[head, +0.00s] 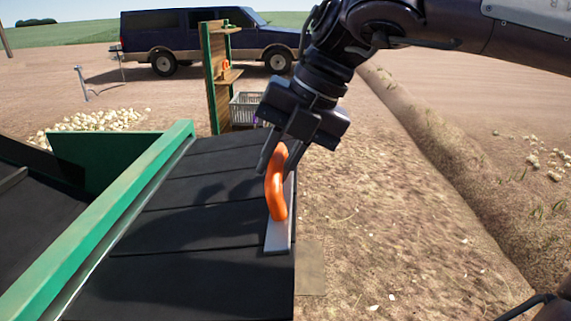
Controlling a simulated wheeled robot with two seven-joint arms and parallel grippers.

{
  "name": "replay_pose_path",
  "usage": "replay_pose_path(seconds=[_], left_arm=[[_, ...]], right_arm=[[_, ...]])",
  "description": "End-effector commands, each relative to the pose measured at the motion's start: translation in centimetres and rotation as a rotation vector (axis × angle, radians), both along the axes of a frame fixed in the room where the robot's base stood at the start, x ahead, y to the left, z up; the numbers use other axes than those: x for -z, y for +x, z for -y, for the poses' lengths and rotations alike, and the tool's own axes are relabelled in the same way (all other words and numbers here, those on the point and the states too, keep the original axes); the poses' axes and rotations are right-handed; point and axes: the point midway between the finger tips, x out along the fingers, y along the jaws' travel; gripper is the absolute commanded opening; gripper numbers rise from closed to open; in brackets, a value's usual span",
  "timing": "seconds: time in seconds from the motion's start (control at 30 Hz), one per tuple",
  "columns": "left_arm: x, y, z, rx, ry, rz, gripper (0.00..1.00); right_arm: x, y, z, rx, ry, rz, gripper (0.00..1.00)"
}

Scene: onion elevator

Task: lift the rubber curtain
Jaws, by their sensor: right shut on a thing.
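The black rubber curtain (190,215) lies in overlapping strips to the right of a green beam. An orange handle (277,197) on a pale metal plate (278,238) sits at the curtain's right edge. My right gripper (273,160) comes down from the upper right and is shut on the top part of the orange handle. The fingers partly hide the handle's upper end. The curtain looks flat. My left gripper is not in view.
The green beam (110,222) runs along the curtain's left side. A wooden shelf (217,80) with a grey crate (247,108) stands behind. A dark blue car (200,38) is farther back. Onions (100,120) lie in a heap at left. Open dirt lies to the right.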

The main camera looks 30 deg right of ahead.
Motion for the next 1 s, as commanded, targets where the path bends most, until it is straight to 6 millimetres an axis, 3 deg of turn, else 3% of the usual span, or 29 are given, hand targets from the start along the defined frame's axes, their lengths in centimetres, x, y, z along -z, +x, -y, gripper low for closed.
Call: replay_pose_path(seconds=[0.2,0.63,0.67,0.8,1.0], left_arm=[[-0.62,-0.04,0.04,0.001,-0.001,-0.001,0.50],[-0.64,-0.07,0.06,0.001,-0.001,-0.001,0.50],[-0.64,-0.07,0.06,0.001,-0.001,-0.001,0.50],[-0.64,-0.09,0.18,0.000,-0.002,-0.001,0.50],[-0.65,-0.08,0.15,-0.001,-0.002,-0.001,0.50]], right_arm=[[-0.99,0.24,-0.42,-0.004,-0.035,-0.025,0.00],[-1.09,0.24,-0.49,-0.005,-0.039,-0.031,0.00],[-1.09,0.24,-0.49,-0.005,-0.039,-0.031,0.21],[-1.10,0.25,-0.47,-0.004,-0.040,-0.031,0.39],[-1.13,0.25,-0.42,-0.002,-0.039,-0.030,0.40]])
